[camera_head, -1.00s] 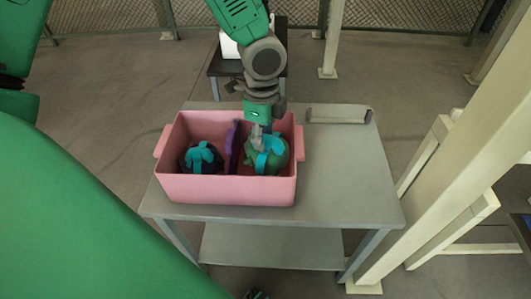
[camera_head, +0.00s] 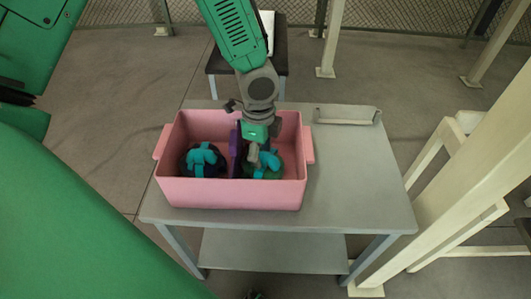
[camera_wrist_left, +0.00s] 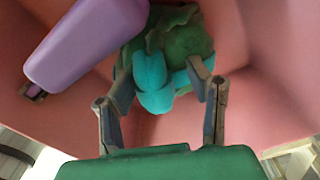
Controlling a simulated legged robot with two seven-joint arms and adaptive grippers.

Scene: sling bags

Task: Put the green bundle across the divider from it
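The green bundle (camera_head: 276,172) with a cyan strap sits in the right compartment of the pink bin (camera_head: 240,194). A purple divider (camera_head: 235,150) stands to its left. In the left wrist view the green bundle (camera_wrist_left: 186,42) lies beyond my fingers, its cyan strap between and beyond the fingertips, and the purple divider (camera_wrist_left: 88,40) is at upper left. My left gripper (camera_head: 254,160) is down in the right compartment at the bundle. Its fingers (camera_wrist_left: 163,72) are spread apart; I cannot tell whether they touch the strap. My right gripper is not in view.
A dark bundle with a cyan strap (camera_head: 203,160) is in the left compartment. The bin stands on a grey table (camera_head: 350,185), which is clear on the right except for a shallow grey tray (camera_head: 346,116) at the back. A cream frame (camera_head: 450,190) stands to the right.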

